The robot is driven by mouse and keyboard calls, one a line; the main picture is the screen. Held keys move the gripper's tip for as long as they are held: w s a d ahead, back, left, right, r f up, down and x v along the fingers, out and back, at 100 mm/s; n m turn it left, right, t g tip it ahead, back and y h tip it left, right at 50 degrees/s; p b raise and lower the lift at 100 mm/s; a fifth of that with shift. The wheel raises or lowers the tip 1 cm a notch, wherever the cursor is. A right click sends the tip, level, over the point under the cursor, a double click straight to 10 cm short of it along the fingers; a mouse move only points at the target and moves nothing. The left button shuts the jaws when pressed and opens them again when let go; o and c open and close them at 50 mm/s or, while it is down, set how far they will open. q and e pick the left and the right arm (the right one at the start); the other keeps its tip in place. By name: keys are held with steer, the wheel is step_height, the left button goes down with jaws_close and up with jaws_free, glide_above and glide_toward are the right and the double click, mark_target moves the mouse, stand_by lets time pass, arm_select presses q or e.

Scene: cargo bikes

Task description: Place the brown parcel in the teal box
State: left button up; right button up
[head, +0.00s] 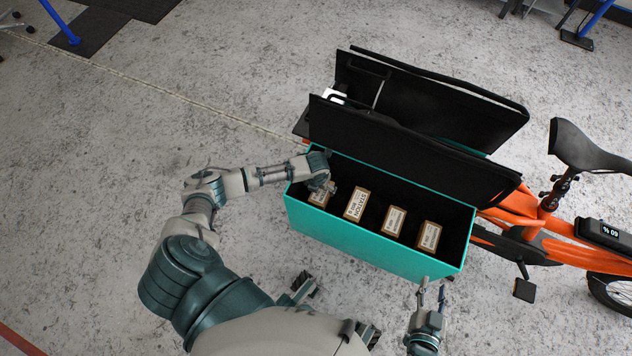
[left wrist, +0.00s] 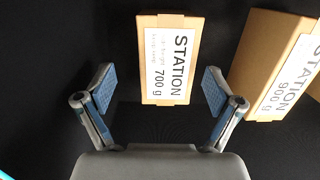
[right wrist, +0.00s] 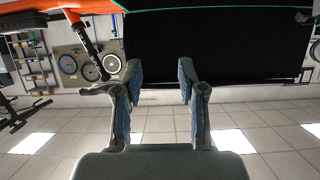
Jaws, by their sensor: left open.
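The teal box (head: 365,248) stands open beside the orange bike, with a dark inside. Several brown parcels with white labels stand in a row in it. The leftmost parcel (head: 318,197) is partly covered by my left gripper (head: 331,187) in the head view. In the left wrist view my left gripper (left wrist: 157,95) is open, and a brown parcel (left wrist: 170,62) labelled STATION 700 g lies ahead between its fingers, not gripped. A parcel marked 900 g (left wrist: 275,65) is to its right. My right gripper (head: 431,294) is open and empty outside the box's near right corner; it also shows in the right wrist view (right wrist: 155,75).
Black lid panels (head: 410,145) stand up behind the box opening. The orange bike (head: 515,215) with its black saddle (head: 585,150) is at the right. Other parcels (head: 356,204) stand close by inside the box.

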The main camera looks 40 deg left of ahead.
mark_target(321, 193)
arm_select(q)
steer(key=r, duration=0.2)
steer(key=r+p, duration=0.1)
steer(key=r, duration=0.1)
steer(key=d+r, duration=0.1)
steer(key=r, duration=0.1)
steer(key=shift+s+d+p, duration=0.1)
steer(key=shift+s+p, duration=0.15)
steer(key=shift+p, duration=0.05)
steer(key=shift+s+d+r, duration=0.1)
steer(key=shift+r, duration=0.15)
steer(key=shift+a+f, duration=0.2)
steer(key=shift+a, duration=0.35)
arm_select(e)
steer(key=s+d+f+g+h, duration=0.1)
steer(key=s+d+f+g, duration=0.1)
steer(key=s+f+g, duration=0.2)
steer(key=shift+s+d+f+g, duration=0.2)
steer(key=shift+s+f+g, duration=0.1)
steer(key=shift+s, duration=0.15)
